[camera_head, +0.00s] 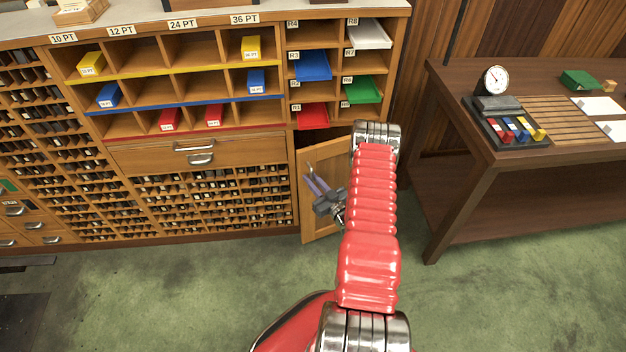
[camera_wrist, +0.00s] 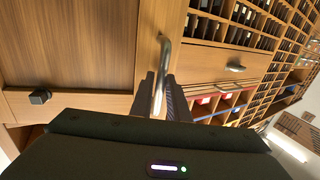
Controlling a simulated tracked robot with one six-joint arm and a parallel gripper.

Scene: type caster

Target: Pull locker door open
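The locker door (camera_head: 320,222) is a brown wooden panel at the lower right of the type cabinet. It stands ajar, its left edge swung outward from the cabinet front, with a dark gap above it. In the wrist view the door panel (camera_wrist: 75,45) fills the left side. Its metal bar handle (camera_wrist: 161,65) runs between the two dark fingers. My gripper (camera_head: 307,172) is in front of the door and closed around the handle, one finger on each side; it also shows in the wrist view (camera_wrist: 161,92). My red arm hides the door's right side.
A wide drawer (camera_head: 150,157) is to the left of the door, above small type compartments. Shelves with coloured boxes and trays (camera_head: 312,66) are above. A dark wooden table (camera_head: 480,150) stands to the right. The green floor (camera_head: 190,290) in front is largely clear.

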